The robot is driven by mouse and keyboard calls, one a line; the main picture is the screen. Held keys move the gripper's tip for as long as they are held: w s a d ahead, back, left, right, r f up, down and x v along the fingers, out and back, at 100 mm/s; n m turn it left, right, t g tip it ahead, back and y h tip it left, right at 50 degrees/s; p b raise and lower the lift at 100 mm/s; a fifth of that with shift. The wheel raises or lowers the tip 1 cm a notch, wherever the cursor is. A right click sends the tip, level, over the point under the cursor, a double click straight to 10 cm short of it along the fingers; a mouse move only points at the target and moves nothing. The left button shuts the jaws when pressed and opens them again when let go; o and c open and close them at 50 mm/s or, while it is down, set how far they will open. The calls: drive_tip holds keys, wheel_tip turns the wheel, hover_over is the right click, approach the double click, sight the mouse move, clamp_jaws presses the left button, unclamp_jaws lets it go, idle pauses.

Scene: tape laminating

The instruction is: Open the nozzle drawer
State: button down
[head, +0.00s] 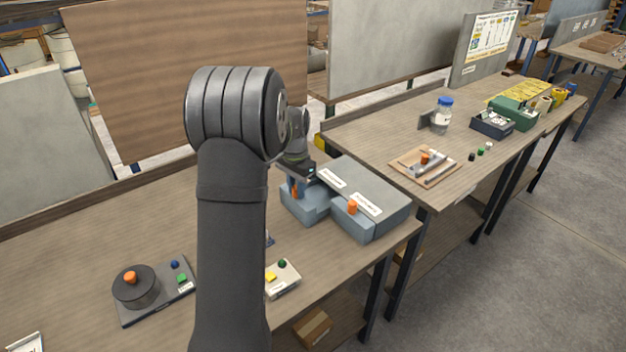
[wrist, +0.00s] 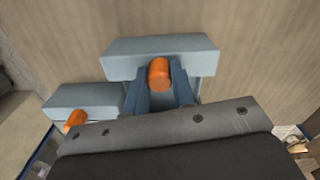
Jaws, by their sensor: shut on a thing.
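A blue-grey cabinet (head: 375,185) stands near the right end of the near bench, with two drawers side by side. Its left drawer (head: 312,207) has an orange knob (wrist: 159,74). My gripper (head: 294,187) is over that drawer's front. In the wrist view my gripper's two fingers (wrist: 160,82) stand either side of the knob and are shut on it. This drawer's front (wrist: 125,60) juts out farther than the right drawer (wrist: 85,97). The right drawer has its own orange knob (head: 352,207). The labels on top are too small to read, and the drawer's inside is hidden.
A dark round device with an orange knob (head: 130,278) sits on the near bench at left. A small pale box with buttons (head: 283,279) lies by the front edge. My arm covers the bench middle. The right bench (head: 390,130) holds a tray (head: 425,166) and a bottle (head: 442,115).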

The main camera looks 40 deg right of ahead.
drive_tip(key=a, duration=0.3)
drive_tip(key=shift+a, duration=0.3)
drive_tip(key=c, duration=1.2)
unclamp_jaws()
wheel_tip(320, 180, up, 18)
drive_tip(key=shift+f, duration=0.25)
drive_tip(key=shift+f, duration=0.1)
